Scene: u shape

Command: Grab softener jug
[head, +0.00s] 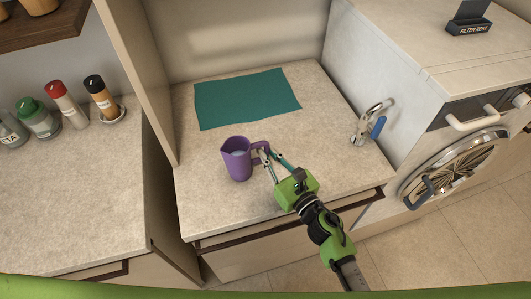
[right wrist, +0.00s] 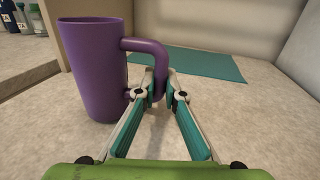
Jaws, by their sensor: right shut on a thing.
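In the right wrist view the jug (right wrist: 95,70) fills the left part, and the two teal fingers of the gripper (right wrist: 163,92) lie on either side of the handle's lower part. The jug's base appears to rest on the counter. My left gripper is not in view.
A teal mat (head: 247,97) lies flat at the back of the counter (head: 205,205). A metal item with a blue handle (head: 377,127) is at the counter's right edge, beside the washer (head: 455,170). A tall panel (head: 140,80) separates the left counter, where several bottles (head: 68,105) stand.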

